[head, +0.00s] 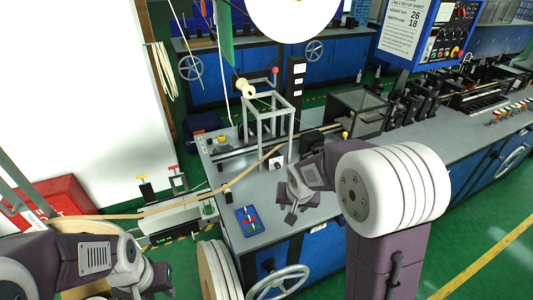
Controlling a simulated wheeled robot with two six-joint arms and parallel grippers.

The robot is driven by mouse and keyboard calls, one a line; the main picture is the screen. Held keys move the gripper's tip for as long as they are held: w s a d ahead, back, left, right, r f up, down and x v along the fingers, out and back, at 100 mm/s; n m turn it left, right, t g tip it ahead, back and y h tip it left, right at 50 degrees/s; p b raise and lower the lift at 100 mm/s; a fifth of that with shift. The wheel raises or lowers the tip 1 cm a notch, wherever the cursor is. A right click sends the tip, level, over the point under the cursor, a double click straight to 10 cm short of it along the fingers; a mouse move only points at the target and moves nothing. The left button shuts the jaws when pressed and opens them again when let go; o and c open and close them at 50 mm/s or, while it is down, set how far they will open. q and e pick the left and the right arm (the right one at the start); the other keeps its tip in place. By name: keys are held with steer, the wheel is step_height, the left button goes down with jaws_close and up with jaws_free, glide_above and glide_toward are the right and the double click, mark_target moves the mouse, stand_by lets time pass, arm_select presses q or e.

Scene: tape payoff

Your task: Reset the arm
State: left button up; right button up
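My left gripper (150,279) is at the lower left, low beside the front of the bench; its fingers are small and dark, and I cannot tell whether they are open. My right gripper (298,205) hangs over the bench's front edge, right of a small blue panel; its fingers are partly hidden by its own wrist, and nothing clear shows in it. A tan tape (208,200) runs from the lower left up to the machine on the bench, past a grey frame (268,118). I cannot make out which machine part is a movable arm.
The grey bench (268,236) has a blue front with a handwheel (279,283). A tan reel (216,272) stands by its left end. A red box (62,200) is at the left. A blue control panel (414,30) stands at the upper right. Green floor is free at the lower right.

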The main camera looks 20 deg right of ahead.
steer(key=s+a+f+n+g, duration=0.1)
steer(key=s+n, duration=0.1)
steer(key=s, duration=0.5)
steer(key=s+a+f+n+g+y, duration=0.1)
steer(key=s+a+f+n+g, duration=0.1)
steer(key=s, duration=0.5)
steer(key=shift+s+a+f, duration=0.3)
steer(key=shift+s, duration=0.05)
steer(key=shift+s, duration=0.1)
